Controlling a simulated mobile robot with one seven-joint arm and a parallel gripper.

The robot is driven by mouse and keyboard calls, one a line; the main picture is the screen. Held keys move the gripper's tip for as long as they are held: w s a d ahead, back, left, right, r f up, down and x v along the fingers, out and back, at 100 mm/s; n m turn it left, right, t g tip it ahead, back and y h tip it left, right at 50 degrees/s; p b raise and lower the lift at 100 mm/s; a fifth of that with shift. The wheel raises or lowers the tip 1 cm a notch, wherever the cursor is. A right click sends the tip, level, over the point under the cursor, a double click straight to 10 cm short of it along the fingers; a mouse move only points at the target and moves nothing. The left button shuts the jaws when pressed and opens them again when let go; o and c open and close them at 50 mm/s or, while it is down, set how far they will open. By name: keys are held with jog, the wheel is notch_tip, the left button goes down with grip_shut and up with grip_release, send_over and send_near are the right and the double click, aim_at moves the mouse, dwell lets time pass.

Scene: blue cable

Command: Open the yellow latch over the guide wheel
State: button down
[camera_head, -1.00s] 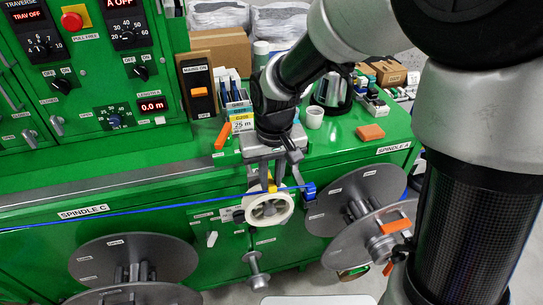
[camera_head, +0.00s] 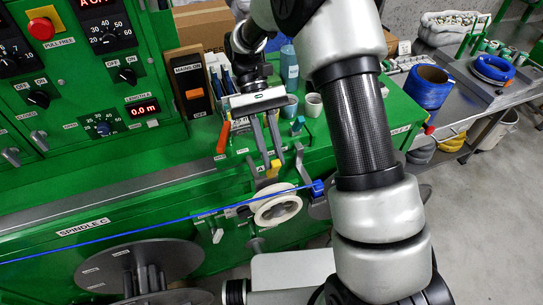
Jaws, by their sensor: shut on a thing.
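The cream guide wheel (camera_head: 277,211) sits on the front of the green machine. The small yellow latch (camera_head: 272,170) stands above the wheel's upper edge, with a visible gap between them. My gripper (camera_head: 274,163) reaches down from above, its long grey fingers ending at the latch. It is shut on the latch, and the fingers partly hide it. The blue cable (camera_head: 150,221) runs from the left edge across the wheel to a blue clamp-like piece (camera_head: 318,188) at its right.
A large grey spool (camera_head: 140,268) stands below left. A white cup (camera_head: 313,105), a blue bottle (camera_head: 289,68) and an orange-handled tool (camera_head: 223,137) are on the green top. My arm fills the right centre. A bench with blue cable coils (camera_head: 493,70) stands at the right.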

jog(key=shift+w+a+f+g+h, duration=0.1)
jog(key=shift+w+a+g+h, duration=0.1)
jog(key=shift+w+g, duration=0.55)
jog(key=shift+w+a+g+h, duration=0.2)
jog(key=shift+w+g, duration=0.25)
jog(key=shift+g, duration=0.5)
jog(key=c, duration=1.6)
grip_release()
jog(key=shift+c, duration=0.2)
jog(key=shift+d, duration=0.1)
